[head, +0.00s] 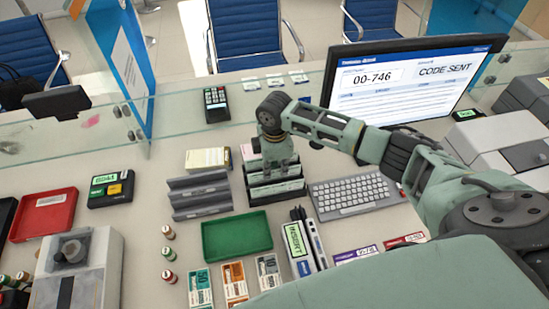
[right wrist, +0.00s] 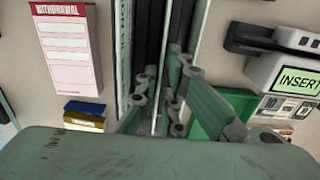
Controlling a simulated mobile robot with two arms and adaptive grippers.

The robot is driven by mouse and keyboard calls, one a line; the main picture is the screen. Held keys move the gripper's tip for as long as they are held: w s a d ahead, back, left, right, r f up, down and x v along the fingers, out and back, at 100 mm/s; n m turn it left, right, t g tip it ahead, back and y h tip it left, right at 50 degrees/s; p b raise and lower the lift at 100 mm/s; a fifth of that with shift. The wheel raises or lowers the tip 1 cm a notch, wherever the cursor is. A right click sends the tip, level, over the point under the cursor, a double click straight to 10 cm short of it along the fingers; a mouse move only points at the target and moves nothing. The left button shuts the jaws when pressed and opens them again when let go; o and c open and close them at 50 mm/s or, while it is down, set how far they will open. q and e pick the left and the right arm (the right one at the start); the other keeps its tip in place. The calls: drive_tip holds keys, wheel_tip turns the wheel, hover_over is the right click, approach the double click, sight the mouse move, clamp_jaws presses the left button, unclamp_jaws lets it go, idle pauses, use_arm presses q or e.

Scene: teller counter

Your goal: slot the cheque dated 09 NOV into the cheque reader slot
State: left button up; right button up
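The cheque reader (head: 301,247) stands in front of the black rack, its green screen reading INSERT; it also shows at the right of the right wrist view (right wrist: 285,76). The black slotted rack (head: 285,198) holds upright slips with pale edges (head: 272,189). I cannot read a 09 NOV date on any of them. My right gripper (head: 277,163) points down at the back of the rack. In the right wrist view its fingers (right wrist: 168,82) are down by the dark dividers. My left gripper is out of view.
A green tray (head: 237,236) and a grey stepped holder (head: 200,194) stand left of the rack. A keyboard (head: 352,196) and monitor (head: 415,85) are to its right. Banknote bundles (head: 234,281) lie in front. A glass screen runs along the back.

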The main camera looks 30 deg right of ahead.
sight(275, 170)
drive_tip(key=shift+f, duration=0.65)
clamp_jaws()
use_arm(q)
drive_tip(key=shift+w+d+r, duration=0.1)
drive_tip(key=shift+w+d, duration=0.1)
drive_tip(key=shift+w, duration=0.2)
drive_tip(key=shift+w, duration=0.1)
use_arm(e)
drive_tip(key=shift+r, duration=0.15)
drive_tip(key=shift+r+p, duration=0.75)
drive_tip(key=shift+p, duration=0.2)
drive_tip(key=shift+r+p, duration=2.05)
drive_tip(key=shift+r, duration=0.05)
drive_tip(key=shift+r+p, duration=1.1)
drive_tip(key=shift+r, duration=0.3)
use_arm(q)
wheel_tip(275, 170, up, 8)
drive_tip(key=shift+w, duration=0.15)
use_arm(e)
drive_tip(key=shift+r, duration=1.45)
